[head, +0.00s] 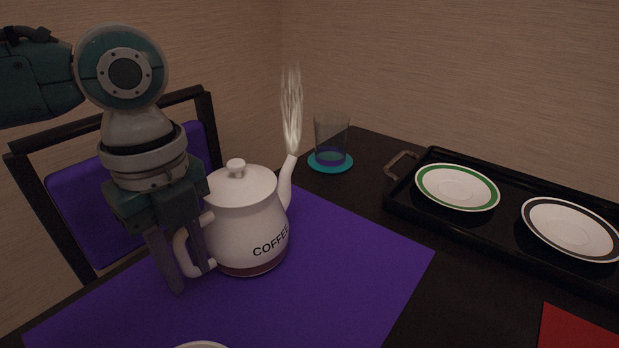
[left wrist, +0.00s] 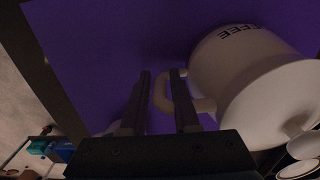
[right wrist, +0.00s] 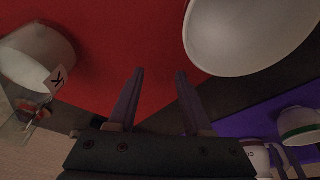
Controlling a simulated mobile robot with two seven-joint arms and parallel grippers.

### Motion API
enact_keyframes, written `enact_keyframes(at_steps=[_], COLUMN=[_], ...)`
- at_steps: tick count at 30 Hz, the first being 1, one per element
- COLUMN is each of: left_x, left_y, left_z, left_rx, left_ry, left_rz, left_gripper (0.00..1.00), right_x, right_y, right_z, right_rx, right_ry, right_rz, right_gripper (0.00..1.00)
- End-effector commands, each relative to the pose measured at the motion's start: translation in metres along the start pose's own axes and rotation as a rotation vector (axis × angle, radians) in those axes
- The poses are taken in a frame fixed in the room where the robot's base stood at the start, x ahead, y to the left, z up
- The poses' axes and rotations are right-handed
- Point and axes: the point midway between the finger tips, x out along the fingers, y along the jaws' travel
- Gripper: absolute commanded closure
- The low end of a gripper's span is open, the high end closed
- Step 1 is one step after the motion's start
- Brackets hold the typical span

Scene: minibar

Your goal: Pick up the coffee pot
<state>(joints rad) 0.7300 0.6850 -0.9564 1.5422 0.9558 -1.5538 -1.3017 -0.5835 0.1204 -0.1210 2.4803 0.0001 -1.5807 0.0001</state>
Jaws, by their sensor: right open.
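The white coffee pot (head: 246,222), marked COFFEE, stands upright on the purple mat (head: 345,265), with steam above its spout. It also shows in the left wrist view (left wrist: 262,88), with its handle (left wrist: 160,92) between the fingers. My left gripper (head: 190,282) points down at the handle, one finger on each side. Its fingers (left wrist: 161,73) are partly closed, with the handle filling the gap. My right gripper (right wrist: 160,72) is open and empty over the red mat (right wrist: 120,45); it is not in the head view.
A glass (head: 331,137) stands on a teal coaster (head: 330,166) behind the pot. A black tray (head: 430,222) with two plates is at the right. A purple chair (head: 80,208) is at the left. White dishes (right wrist: 245,35) (right wrist: 35,58) are near my right gripper.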

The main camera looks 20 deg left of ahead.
Motion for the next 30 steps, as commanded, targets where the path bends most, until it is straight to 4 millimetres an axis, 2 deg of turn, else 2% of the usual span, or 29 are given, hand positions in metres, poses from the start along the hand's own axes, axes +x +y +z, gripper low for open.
enact_keyframes(at_steps=[3,10,18,30], left_x=[0.0111,0.0110,0.0107,0.0111], left_y=[0.0004,0.0002,0.0002,0.0007], left_z=[-0.0003,-0.0001,-0.0001,0.0001], left_rx=[0.001,0.001,0.000,0.000], left_ry=[-0.001,-0.001,-0.001,-0.001], left_rz=[0.001,0.000,0.000,0.002], left_gripper=[0.71,0.71,1.00,1.00], right_x=[0.0040,0.0032,0.0031,0.0032], right_y=[-0.0001,0.0001,0.0003,0.0004], right_z=[0.0011,0.0003,-0.0002,-0.0005], right_rx=[0.000,0.000,0.001,0.001], right_ry=[0.000,0.002,0.003,0.004], right_rz=[0.000,0.001,0.001,0.001], right_gripper=[0.50,0.50,0.50,0.50])
